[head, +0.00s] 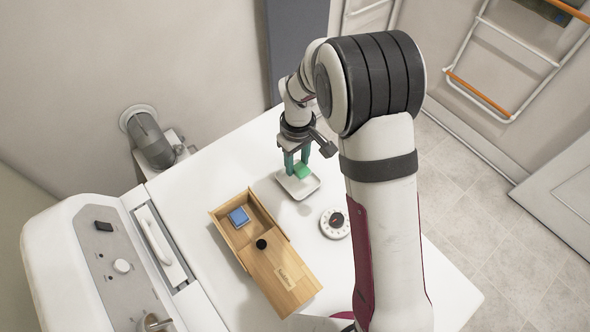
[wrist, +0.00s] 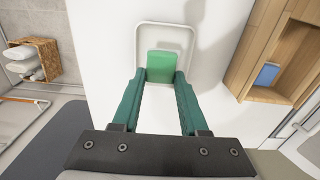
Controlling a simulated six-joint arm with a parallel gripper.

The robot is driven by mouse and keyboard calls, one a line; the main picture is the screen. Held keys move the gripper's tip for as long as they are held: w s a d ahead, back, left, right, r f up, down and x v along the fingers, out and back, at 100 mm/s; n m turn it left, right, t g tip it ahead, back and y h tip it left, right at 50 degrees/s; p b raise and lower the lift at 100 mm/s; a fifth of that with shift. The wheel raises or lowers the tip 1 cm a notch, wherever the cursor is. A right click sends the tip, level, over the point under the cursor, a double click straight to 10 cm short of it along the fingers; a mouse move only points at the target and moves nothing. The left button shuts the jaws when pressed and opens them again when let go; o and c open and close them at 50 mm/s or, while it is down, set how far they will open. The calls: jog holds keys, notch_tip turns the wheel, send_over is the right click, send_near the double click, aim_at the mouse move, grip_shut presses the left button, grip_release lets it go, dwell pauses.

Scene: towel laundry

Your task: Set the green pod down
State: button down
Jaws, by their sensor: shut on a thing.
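The green pod (head: 303,170) is a small green block between the fingertips of my gripper (head: 295,162). In the wrist view the green pod (wrist: 161,66) shows at the ends of the teal fingers of my gripper (wrist: 161,78), which are shut on it. It is over a small white tray (head: 283,189) with a raised rim; the tray (wrist: 193,40) frames it in the wrist view. I cannot tell whether the pod touches the tray floor.
A wooden box (head: 225,247) with a partly open lid stands beside the tray and holds a blue pod (head: 238,216). A round white dial (head: 335,223) lies close to the tray. A white machine (head: 75,270) stands at the left. The white tabletop (head: 225,165) is clear behind the box.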

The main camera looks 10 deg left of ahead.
aim_at(295, 171)
jog(key=shift+w+a+f, duration=0.1)
jog(key=shift+a+f, duration=0.1)
jog(key=shift+f, duration=0.9)
jog(key=shift+a+f, duration=0.15)
jog(key=shift+f, duration=0.95)
jog(key=shift+f, duration=0.1)
